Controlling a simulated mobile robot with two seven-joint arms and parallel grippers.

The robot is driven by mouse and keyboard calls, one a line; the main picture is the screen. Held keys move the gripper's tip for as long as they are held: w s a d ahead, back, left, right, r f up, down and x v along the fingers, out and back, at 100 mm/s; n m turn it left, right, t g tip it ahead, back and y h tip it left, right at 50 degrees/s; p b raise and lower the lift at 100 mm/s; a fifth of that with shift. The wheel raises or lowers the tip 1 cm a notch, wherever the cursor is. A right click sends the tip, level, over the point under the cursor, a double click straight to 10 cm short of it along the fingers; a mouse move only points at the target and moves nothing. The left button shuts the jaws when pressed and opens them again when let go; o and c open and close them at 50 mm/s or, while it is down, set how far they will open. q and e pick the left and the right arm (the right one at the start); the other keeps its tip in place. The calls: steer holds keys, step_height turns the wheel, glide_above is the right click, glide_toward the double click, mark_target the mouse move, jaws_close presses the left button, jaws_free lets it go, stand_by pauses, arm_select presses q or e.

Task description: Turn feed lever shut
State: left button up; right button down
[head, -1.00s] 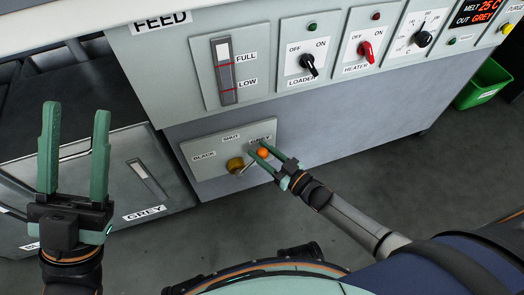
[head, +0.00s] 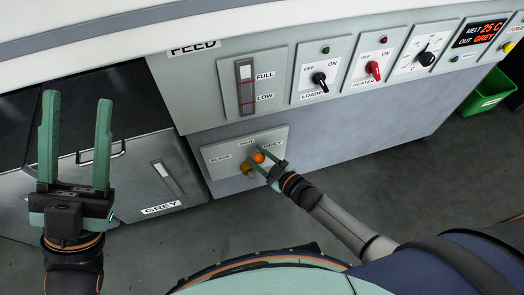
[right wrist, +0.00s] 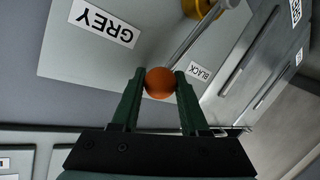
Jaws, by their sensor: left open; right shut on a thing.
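The feed lever has an orange ball knob (head: 258,157) on a thin metal rod, with a yellow hub (head: 247,170). It sits on a pale plate (head: 213,172) labelled BLACK, SHUT and GREY. The knob stands up and right of the hub, between the SHUT and GREY labels. My right gripper (head: 262,161) is shut on the knob. In the right wrist view the knob (right wrist: 160,83) sits between both fingertips, and the rod (right wrist: 196,38) runs up right to the hub. My left gripper (head: 76,140) is open and empty, away from the lever at the left.
Above the plate is the FEED panel with a level gauge (head: 246,88), a loader switch (head: 320,80) and a red heater switch (head: 373,69). A green bin (head: 487,88) stands at the far right.

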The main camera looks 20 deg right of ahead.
steer(key=shift+s+a+r+n+h+p, duration=0.1)
steer(key=shift+a+n+h+p, duration=0.55)
steer(key=shift+a, duration=0.5)
arm_select(q)
steer(key=w+a+f+n+g+y, duration=0.1)
steer(key=w+f+n+y, duration=0.5)
steer(key=f, duration=0.3)
steer(key=shift+y, duration=0.7)
arm_select(e)
steer(key=shift+a+n+g, duration=0.15)
steer(key=shift+n+g, duration=0.1)
steer(key=shift+g, duration=0.05)
arm_select(q)
steer(key=shift+a, duration=0.1)
arm_select(e)
steer(key=shift+c, duration=2.2)
jaws_free()
